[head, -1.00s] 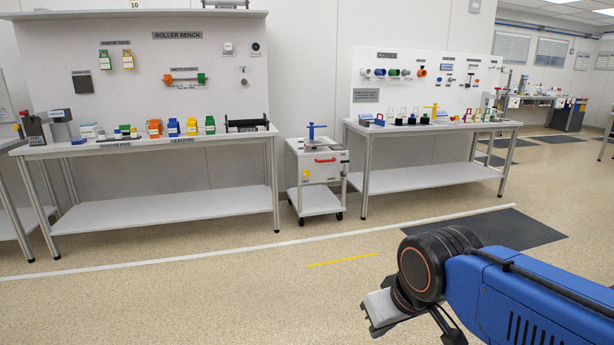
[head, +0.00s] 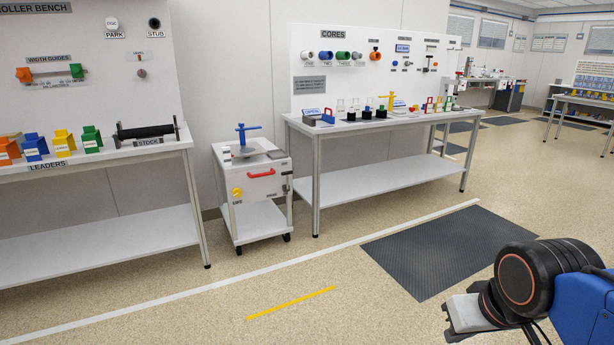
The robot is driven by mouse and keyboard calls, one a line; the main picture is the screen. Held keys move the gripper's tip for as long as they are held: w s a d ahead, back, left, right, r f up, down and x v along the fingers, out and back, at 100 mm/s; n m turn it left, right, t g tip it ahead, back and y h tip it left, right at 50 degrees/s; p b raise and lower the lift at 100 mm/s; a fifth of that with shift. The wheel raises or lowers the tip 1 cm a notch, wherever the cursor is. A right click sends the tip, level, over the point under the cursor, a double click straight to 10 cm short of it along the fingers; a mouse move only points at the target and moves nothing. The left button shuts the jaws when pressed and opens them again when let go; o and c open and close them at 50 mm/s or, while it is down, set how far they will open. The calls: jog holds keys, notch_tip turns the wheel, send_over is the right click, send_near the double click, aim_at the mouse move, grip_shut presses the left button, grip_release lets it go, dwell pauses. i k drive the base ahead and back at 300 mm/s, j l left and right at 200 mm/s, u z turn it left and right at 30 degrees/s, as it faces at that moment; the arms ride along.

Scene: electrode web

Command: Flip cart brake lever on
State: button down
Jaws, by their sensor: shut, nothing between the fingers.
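A white cart (head: 265,190) on casters stands between two benches in the head view. Its front carries a red bar handle (head: 262,174) and a round yellow part (head: 237,192) at the lower left with a small label under it, too small to read. I cannot tell for sure which part is the brake lever or how it is set. A blue T-handled press (head: 246,137) stands on the cart top. My gripper (head: 464,316) is at the lower right, shut and empty, far from the cart; its fingertips are partly out of clear view.
The roller bench (head: 110,233) stands left of the cart and the cores bench (head: 385,170) right of it. A dark floor mat (head: 432,245) lies before the cores bench. A yellow floor strip (head: 291,303) and a white line (head: 150,290) cross otherwise open floor.

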aim_at(287, 174)
jog(key=i+l, duration=0.1)
jog(key=i, duration=0.85)
jog(key=i+l, duration=0.1)
jog(key=i, duration=0.85)
jog(key=i+u, duration=0.25)
jog(key=i, duration=0.2)
jog(key=i+l+u, duration=0.55)
jog(key=i, duration=0.25)
